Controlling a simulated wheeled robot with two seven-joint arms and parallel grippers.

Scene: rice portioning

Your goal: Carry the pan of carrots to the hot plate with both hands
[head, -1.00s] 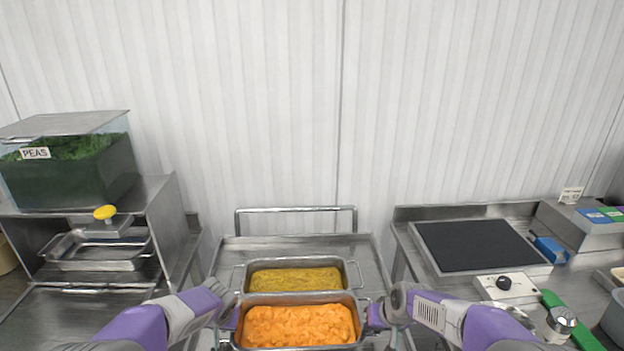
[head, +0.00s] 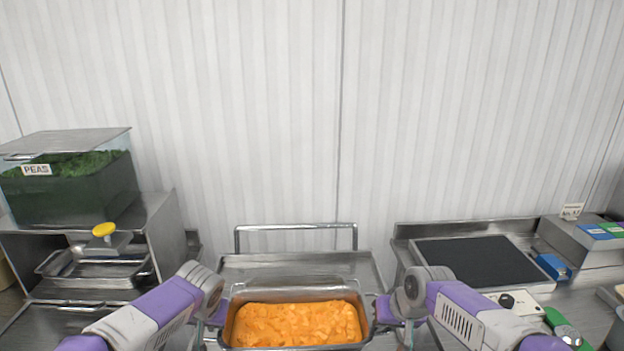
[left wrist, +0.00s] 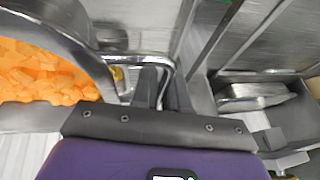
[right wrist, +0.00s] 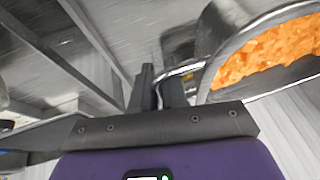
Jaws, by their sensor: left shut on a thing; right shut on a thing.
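The metal pan of carrots (head: 296,324) hangs between my two arms in the head view, full of orange pieces and roughly level. My left gripper (head: 218,310) is at the pan's left end. In the left wrist view its fingers (left wrist: 150,85) are shut on the pan's wire handle. My right gripper (head: 383,308) is at the right end. In the right wrist view its fingers (right wrist: 160,88) are shut on the other handle (right wrist: 183,71). The hot plate (head: 478,262), with its black top, stands on the right counter, apart from the pan.
A cart (head: 255,265) with a back rail lies behind and under the pan. A control box with a knob (head: 507,301), a green-handled tool (head: 556,320) and a blue object (head: 553,267) surround the hot plate. A peas bin (head: 75,185) stands on the left shelf.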

